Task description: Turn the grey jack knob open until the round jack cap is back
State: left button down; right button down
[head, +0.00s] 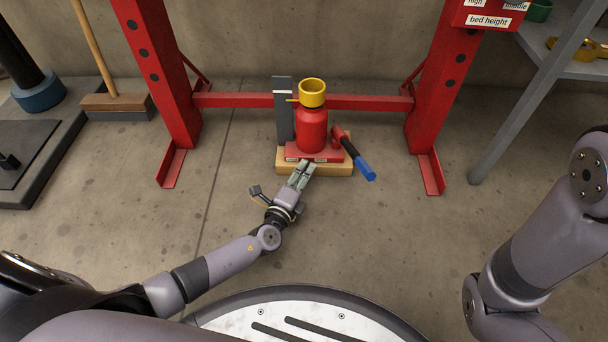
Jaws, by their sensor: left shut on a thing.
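The red bottle jack (312,131) stands upright on a red base plate on a wooden block. Its round yellow jack cap (313,88) sits at the top, low over the red body; any gap beneath it is too small to tell. My left gripper (302,172) reaches the front of the jack's base from below left. Its fingers are shut at the place of the grey jack knob, which they hide almost wholly. My right arm shows at the right edge, but its gripper is out of view.
A pump handle with a blue end (365,169) sticks out at the jack's right. A grey upright scale (283,112) with a white mark stands left of the jack. Red press frame legs (165,75) flank it. A grey shelf leg (518,110) stands at right. The floor in front is clear.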

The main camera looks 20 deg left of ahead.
pick_arm(q)
jog(key=shift+a, duration=0.15)
dwell(0.3)
jog(key=c, duration=1.3)
grip_release()
jog(key=s, duration=0.8)
jog(key=s+a, duration=0.1)
jog(key=s, duration=0.3)
jog(key=shift+r, duration=0.4)
